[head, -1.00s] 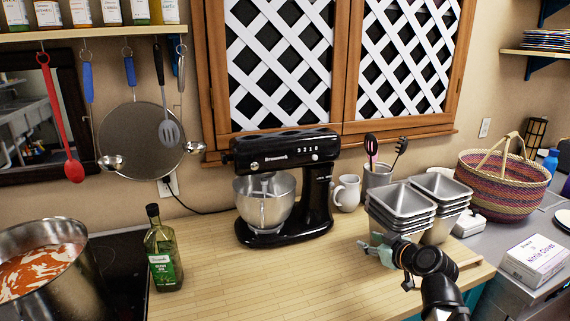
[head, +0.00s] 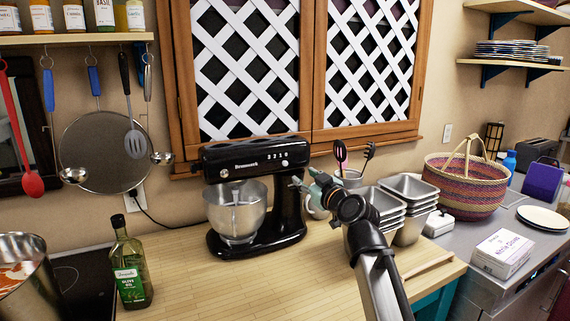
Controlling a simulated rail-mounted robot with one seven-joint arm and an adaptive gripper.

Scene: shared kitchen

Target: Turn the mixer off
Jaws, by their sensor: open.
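The black stand mixer (head: 268,190) stands upright on the wooden counter, with a steel bowl (head: 236,212) under its head. A lit display reading and round knobs show on the side of the head that faces me. My gripper (head: 300,185) is open beside the right side of the mixer, close to its column just below the head. I cannot tell whether a fingertip touches the mixer. My arm hides part of the counter and of the steel pans to the right.
An olive oil bottle (head: 129,265) and a pot (head: 22,275) stand to the left. The counter (head: 205,285) in front of the mixer is clear.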

